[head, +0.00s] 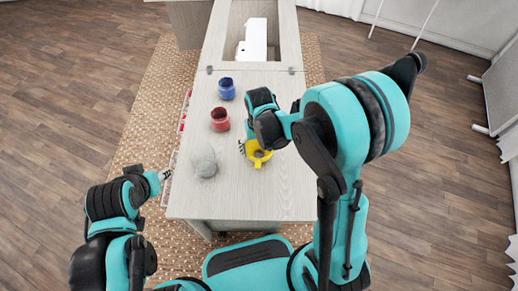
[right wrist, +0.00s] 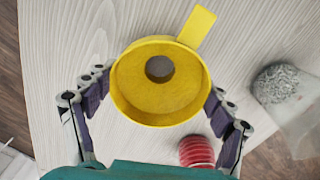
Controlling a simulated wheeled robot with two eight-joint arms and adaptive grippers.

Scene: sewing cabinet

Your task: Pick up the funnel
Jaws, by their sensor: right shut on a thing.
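The yellow funnel (head: 258,158) has a wide round bowl and a flat tab, and it is at the right part of the pale wooden cabinet top (head: 285,185). In the right wrist view the funnel (right wrist: 150,103) faces the camera, with its round hole visible in the middle. My right gripper (head: 249,147) is at the funnel, with its fingers on opposite sides of the bowl, shut on it. I cannot tell whether the funnel is lifted off the top. My left gripper (head: 164,174) is off the cabinet's left edge, apart from the funnel; its fingers are too small to read.
A red jar (head: 220,119) and a blue jar (head: 226,88) stand left of the funnel. A grey, fuzzy-looking thing (head: 204,166) is near the left edge. A white machine (head: 255,40) sits in the recess at the back. The front right of the top is clear.

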